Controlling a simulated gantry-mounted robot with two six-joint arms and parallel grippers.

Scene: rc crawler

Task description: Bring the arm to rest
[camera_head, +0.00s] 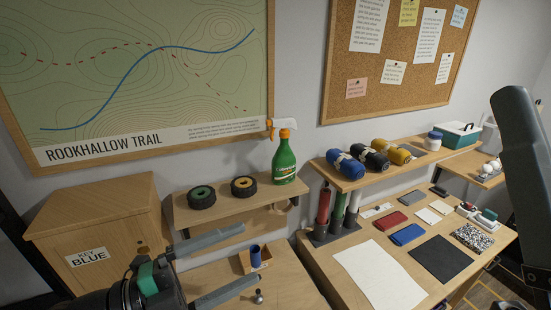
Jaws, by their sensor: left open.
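My left gripper (249,252) reaches in from the lower left. Its two long grey fingers are spread apart and point right, with nothing gripped between them. A small blue cylinder (255,256) in a small wooden holder shows near the fingertips, above the lower wooden surface. I cannot tell how far it lies behind the fingers. My right gripper is not in view; a dark arm link of mine (522,150) stands at the right edge.
Two wheels (202,197) and a green spray bottle (284,160) stand on a shelf. A wooden cabinet (97,225) labelled "KEY BLUE" is at left. The right desk holds a white sheet (370,272), a dark mat (440,260) and upright tubes (323,210). Rolled bundles (346,167) lie on the raised shelf.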

